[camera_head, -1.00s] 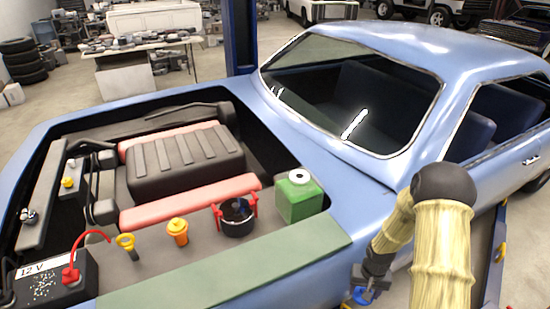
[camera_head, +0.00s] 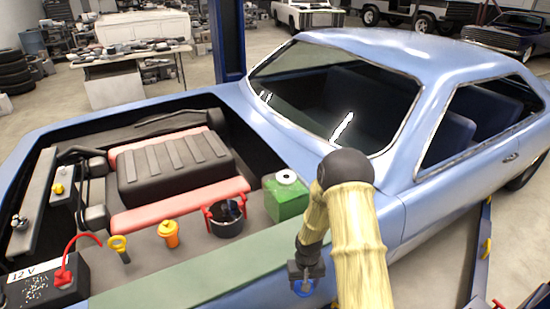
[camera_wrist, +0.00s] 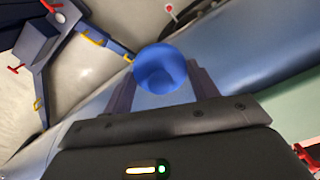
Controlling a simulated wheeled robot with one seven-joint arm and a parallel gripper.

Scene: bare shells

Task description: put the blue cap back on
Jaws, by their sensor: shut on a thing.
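My gripper (camera_head: 305,274) is shut on the blue cap (camera_head: 304,288), which shows at its lower tip, beside the near side of the blue car. In the wrist view the round blue cap (camera_wrist: 161,68) sits between the two dark fingers of my gripper (camera_wrist: 164,82). A green box-shaped container (camera_head: 288,204) with a white top and a dark opening in it stands at the right end of the engine bay. My gripper is in front of and below it, apart from it. Which opening the cap belongs to cannot be told for certain.
Left of the green container stand a black pot with red handles (camera_head: 227,217), an orange cap (camera_head: 169,234), a yellow ring handle (camera_head: 119,248) and a 12 V battery (camera_head: 45,284). A green-grey ledge (camera_head: 190,268) runs along the bay's near edge. The windshield rises behind.

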